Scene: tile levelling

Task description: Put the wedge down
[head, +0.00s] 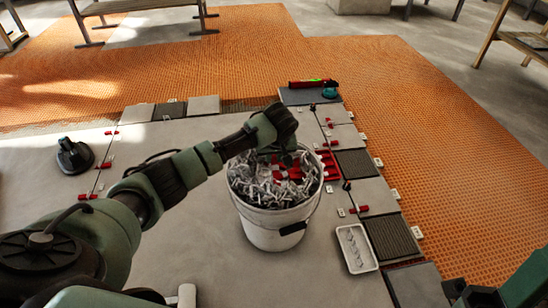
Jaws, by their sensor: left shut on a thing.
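My left arm reaches in from the left, and my left gripper (284,158) points down over the white bucket (268,236). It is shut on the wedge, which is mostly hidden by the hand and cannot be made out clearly. The bucket is filled with grey-white clips (252,182), with some red pieces (291,172) among them just below the gripper. I cannot tell whether the held wedge touches them. Part of my right arm shows at the bottom right corner, without a clear view of its gripper.
Red wedges and white clips line the tile joints right of the bucket. A white tray (343,238) lies at right front. A black suction cup (74,156) stands on the left tile. A red level (308,83) and a teal-black tool (330,92) lie behind. Orange matting surrounds the tiles.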

